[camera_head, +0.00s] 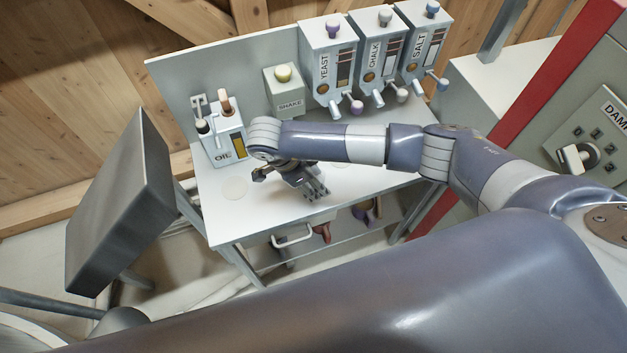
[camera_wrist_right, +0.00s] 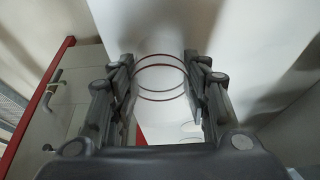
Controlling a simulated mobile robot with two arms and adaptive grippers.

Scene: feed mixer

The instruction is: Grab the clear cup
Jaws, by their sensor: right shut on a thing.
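My right gripper (camera_head: 312,188) reaches down over the white table (camera_head: 350,184) from the right in the head view. In the right wrist view my right gripper (camera_wrist_right: 159,65) has a finger on each side of the clear cup (camera_wrist_right: 160,91) and is shut on it. The cup shows there mainly as thin dark and reddish rings between the fingers. In the head view I cannot make out the cup at the gripper. My left gripper is not in view.
On the table stand an OIL dispenser (camera_head: 222,143), a SHAKE box (camera_head: 284,92) and dispensers marked YEAST (camera_head: 320,68), CHALK (camera_head: 372,62) and SALT (camera_head: 417,48).

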